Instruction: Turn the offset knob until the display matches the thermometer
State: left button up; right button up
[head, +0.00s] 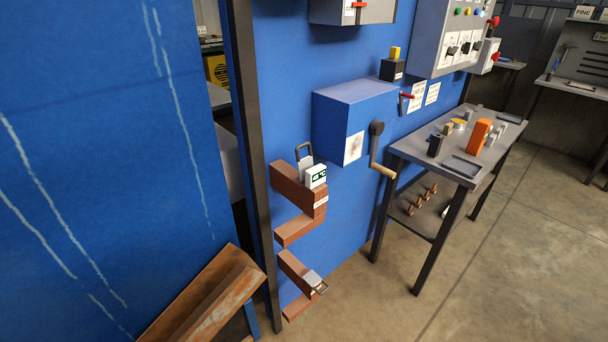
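A small white box with a dark display (317,176) sits on the upper brown bracket on the blue wall. Its display shows light characters ending in °C; the digits are too small to read surely. An orange upright device (480,135) stands on the metal table; I cannot tell whether it is a thermometer. A grey control panel (433,48) at the top has coloured buttons and black knobs on white plates. I cannot tell which knob is the offset knob. Neither of my grippers shows.
The upper brown bracket (286,183) and lower brown bracket (290,270) jut from the wall. A blue box (340,112) has a crank handle (380,150). The metal table (412,148) carries several small items. A rusty beam (205,295) stands lower left. The concrete floor (520,240) at right is clear.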

aim_at(465, 48)
jog(key=l, duration=0.9)
jog(key=k+l, duration=0.1)
jog(key=l, duration=0.8)
jog(key=k+l, duration=0.1)
jog(key=l, duration=0.8)
jog(key=i+l, duration=0.75)
jog(key=i+l+z, duration=0.1)
jog(key=i+l, duration=1.4)
jog(key=i, duration=0.2)
